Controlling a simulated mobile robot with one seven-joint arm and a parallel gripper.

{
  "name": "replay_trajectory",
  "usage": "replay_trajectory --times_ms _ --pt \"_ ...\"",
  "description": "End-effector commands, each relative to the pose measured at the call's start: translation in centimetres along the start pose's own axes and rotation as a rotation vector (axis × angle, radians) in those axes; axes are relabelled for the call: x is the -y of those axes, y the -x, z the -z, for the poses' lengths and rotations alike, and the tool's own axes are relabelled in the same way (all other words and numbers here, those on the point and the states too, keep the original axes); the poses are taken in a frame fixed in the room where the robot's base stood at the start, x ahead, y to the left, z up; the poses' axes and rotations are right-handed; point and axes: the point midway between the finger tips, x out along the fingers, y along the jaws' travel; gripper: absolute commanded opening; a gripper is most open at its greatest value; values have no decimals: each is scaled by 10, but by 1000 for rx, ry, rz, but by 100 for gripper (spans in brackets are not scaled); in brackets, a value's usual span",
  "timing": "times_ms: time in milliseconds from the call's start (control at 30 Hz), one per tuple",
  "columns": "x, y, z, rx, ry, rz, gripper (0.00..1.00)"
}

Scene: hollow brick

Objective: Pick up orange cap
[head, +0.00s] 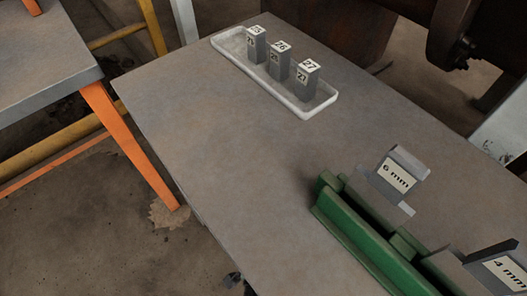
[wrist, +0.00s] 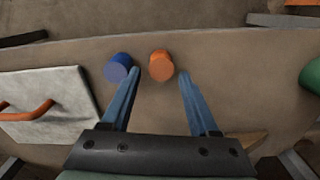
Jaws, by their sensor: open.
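The orange cap (wrist: 160,62) is a short round cylinder on a brown-grey surface in the wrist view, upper middle. My gripper (wrist: 159,75) is open and empty, its two blue fingers pointing toward the cap. In the picture the cap lies between the fingertips, nearer the left one. I cannot tell the height of the fingers above the surface. The cap and my gripper do not show in the head view.
A blue cap (wrist: 118,67) is close beside the left fingertip. A green cap (wrist: 312,76) is at the right edge. A light plate (wrist: 62,92) with an orange handle lies left. The head view shows a white tray (head: 228,40) of numbered blocks and a green rack (head: 352,232).

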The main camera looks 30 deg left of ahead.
Motion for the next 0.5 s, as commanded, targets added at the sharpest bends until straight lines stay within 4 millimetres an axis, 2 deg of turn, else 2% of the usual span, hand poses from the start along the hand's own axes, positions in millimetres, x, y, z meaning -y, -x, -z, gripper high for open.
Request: replay_trajectory --times_ms 167,400,500 --pt "1 -14 0 0 2 1 61" --pt "2 -50 0 0 2 1 61" --pt "2 -54 1 -1 1 1 61"
